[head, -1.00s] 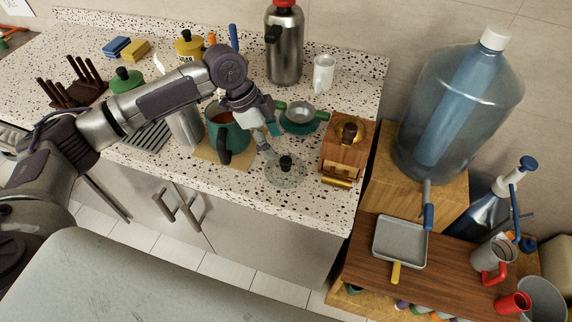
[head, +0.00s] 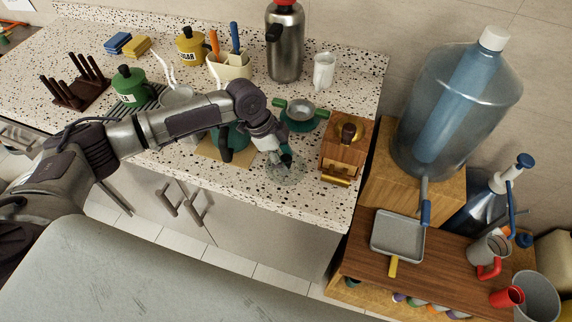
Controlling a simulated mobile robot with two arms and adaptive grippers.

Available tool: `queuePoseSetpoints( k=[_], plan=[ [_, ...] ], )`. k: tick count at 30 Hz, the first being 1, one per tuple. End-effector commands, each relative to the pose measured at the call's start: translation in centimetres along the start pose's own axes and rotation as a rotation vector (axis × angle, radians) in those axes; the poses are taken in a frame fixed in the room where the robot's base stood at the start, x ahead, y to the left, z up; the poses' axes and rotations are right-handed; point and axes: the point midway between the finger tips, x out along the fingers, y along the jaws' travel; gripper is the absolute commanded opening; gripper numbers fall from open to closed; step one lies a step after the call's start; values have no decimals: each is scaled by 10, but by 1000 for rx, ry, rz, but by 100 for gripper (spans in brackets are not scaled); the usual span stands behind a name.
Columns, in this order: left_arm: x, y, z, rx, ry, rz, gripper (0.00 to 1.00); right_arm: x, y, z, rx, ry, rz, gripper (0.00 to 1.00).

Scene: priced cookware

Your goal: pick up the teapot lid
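The lid (head: 291,174), a clear round disc with a black knob, lies flat on the speckled counter near its front edge. My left gripper (head: 280,161) is right over the middle of the lid, around or just beside the knob. The fingers hide most of the knob, and I cannot tell whether they are closed on it. The dark green pot (head: 228,148) stands on a wooden board left of the lid, partly covered by my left arm. My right gripper is not in view.
A wooden coffee grinder (head: 345,151) stands close right of the lid. A green-handled strainer on a green stand (head: 301,115) is behind it. A steel flask (head: 285,50) and a white jug (head: 324,71) stand farther back. The counter's front edge is close.

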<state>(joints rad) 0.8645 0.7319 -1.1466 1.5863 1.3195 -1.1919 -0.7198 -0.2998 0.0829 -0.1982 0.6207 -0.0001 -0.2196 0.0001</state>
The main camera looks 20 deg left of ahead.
Motion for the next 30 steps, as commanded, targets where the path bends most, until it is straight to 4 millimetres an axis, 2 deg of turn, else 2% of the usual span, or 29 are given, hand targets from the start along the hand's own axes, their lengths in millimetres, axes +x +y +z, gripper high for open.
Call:
queuePoseSetpoints(
  k=[1, 8, 20, 23, 28, 30],
  plan=[
    [0, 0, 0, 0, 0, 0, 38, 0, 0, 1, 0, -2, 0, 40],
    [0, 0, 0, 0, 0, 0, 0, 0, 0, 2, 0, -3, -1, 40],
    [-4, -1, -2, 0, 2, -2, 0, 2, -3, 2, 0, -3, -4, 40],
    [-12, -1, -5, 1, 2, -3, 0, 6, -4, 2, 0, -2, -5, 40],
    [-38, -2, -16, 3, 2, -5, 0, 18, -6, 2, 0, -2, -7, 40],
    [-43, 15, -25, 7, 3, 0, 0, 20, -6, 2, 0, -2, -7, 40]
  ],
)
